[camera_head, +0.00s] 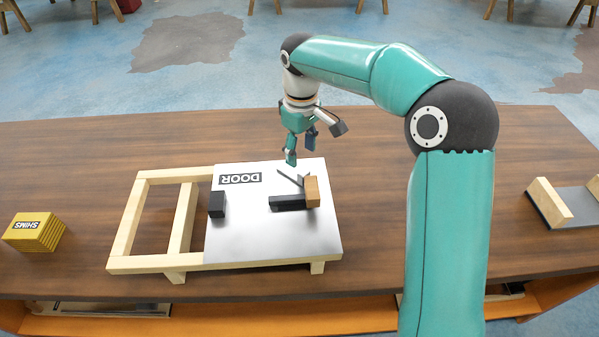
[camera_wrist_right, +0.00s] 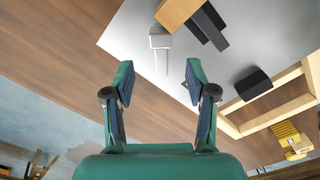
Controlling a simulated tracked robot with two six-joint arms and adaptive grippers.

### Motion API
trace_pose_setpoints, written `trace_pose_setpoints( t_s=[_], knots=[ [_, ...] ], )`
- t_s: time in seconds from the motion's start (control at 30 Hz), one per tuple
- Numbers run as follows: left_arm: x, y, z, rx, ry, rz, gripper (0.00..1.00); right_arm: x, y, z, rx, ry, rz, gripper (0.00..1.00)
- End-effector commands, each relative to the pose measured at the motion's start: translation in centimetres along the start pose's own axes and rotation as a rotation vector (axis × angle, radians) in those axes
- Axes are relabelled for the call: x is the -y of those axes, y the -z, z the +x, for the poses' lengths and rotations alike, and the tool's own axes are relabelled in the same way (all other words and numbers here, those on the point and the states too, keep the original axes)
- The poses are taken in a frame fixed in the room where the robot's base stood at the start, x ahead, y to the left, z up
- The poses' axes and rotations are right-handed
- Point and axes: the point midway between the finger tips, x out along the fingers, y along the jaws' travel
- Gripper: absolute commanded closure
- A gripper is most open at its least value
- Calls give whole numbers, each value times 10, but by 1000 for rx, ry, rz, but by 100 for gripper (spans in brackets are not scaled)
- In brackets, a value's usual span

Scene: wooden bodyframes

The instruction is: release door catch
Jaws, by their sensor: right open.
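The grey metal door panel (camera_head: 265,228), labelled DOOR, lies flat on a pale wooden frame (camera_head: 123,235). Near its right side are a wooden block (camera_head: 312,191), a black bar (camera_head: 287,203) and a thin grey catch piece (camera_head: 290,177). My right gripper (camera_head: 300,150) is open and empty, above the panel's far edge, apart from the catch. Its spread fingers (camera_wrist_right: 160,80) show in the wrist view. My left gripper is out of view.
A black block (camera_head: 217,205) stands on the panel's left part. A yellow SHIMS box (camera_head: 35,232) is at the far left of the brown table (camera_head: 80,150). A grey plate with wooden blocks (camera_head: 550,203) is at the right. The table between is clear.

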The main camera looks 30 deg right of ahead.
Motion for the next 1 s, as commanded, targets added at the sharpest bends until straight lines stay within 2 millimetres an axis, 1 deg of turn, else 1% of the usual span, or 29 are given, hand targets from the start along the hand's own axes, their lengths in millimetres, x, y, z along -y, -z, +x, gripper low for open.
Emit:
trace_pose_setpoints(
  t_s=[0.03, 0.1, 0.2, 0.33, 0.5, 0.8, 0.87, 1.0],
  knots=[
    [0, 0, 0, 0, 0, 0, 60, 0, -1, 13, 6, 2, -1, 44],
    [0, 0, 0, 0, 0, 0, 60, 0, -1, 27, 4, 1, -1, 44],
    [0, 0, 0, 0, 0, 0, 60, 0, -1, 45, 4, 0, 0, 44],
    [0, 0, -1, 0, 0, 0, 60, 0, 0, 62, 3, 0, -1, 44],
    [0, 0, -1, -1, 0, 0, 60, 0, 0, 73, 0, 0, -1, 44],
    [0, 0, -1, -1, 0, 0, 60, 1, 1, 75, -1, 0, -1, 44],
    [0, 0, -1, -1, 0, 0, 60, 1, 1, 75, -1, 0, -1, 52],
    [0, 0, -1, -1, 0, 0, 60, 1, 1, 75, -1, 0, -2, 75]
  ],
)
